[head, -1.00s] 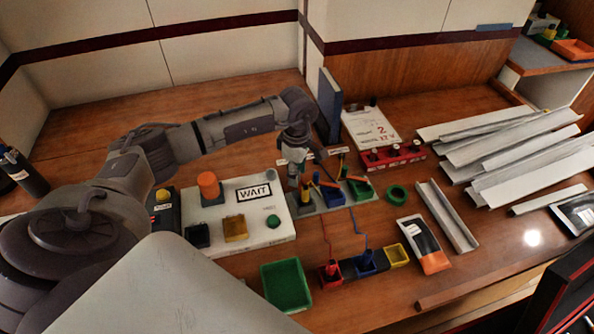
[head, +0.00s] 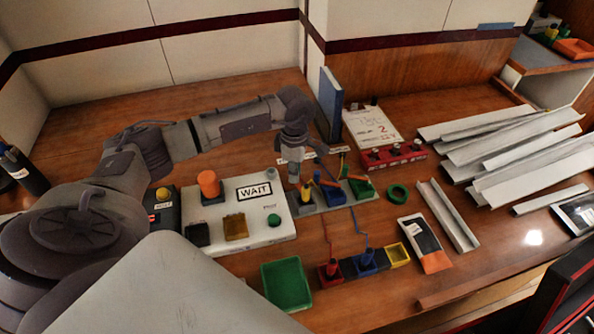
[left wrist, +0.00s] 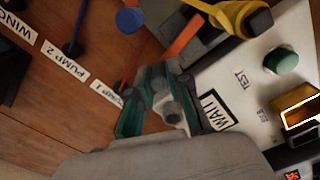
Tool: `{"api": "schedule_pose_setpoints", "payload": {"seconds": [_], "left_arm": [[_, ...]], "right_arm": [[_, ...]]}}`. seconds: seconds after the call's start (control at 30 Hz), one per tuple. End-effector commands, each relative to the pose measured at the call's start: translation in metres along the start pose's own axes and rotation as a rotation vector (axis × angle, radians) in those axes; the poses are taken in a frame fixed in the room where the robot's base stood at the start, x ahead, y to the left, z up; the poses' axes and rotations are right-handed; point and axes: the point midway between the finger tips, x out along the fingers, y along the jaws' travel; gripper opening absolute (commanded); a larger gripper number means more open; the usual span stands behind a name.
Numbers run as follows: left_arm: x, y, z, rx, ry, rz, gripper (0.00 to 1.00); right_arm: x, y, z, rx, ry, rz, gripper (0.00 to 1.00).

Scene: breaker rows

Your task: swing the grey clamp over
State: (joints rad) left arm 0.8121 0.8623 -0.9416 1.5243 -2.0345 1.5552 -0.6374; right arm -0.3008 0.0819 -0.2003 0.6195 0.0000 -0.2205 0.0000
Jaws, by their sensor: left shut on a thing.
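My left gripper (head: 294,172) reaches down at the left end of the row of breaker blocks, just behind the yellow post (head: 306,192). In the left wrist view its teal-lined fingers (left wrist: 165,105) are closed on a small light-grey piece (left wrist: 172,112), which seems to be the grey clamp; the fingers hide most of it. In the head view I cannot make the clamp out behind the gripper. The row also holds a blue block (head: 331,195) and a green block (head: 361,187) with orange levers. My right gripper is not in view.
The white panel (head: 262,222) with a WAIT sign stands left of the row. A green bin (head: 286,285) and coloured terminal blocks (head: 366,262) stand in front. Red and blue wires run from the row.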

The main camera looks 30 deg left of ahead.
Motion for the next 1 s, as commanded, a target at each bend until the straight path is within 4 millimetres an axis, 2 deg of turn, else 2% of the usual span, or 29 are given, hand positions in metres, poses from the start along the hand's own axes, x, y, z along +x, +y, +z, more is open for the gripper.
{"api": "schedule_pose_setpoints", "payload": {"seconds": [0.6, 1.0], "left_arm": [[-0.001, -0.017, -0.013, -0.566, 0.000, 0.002, 0.00], [-0.001, -0.025, -0.015, -0.796, -0.001, 0.002, 0.00]], "right_arm": [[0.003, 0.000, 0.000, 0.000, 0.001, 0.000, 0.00], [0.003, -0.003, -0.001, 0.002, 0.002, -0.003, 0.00]]}}
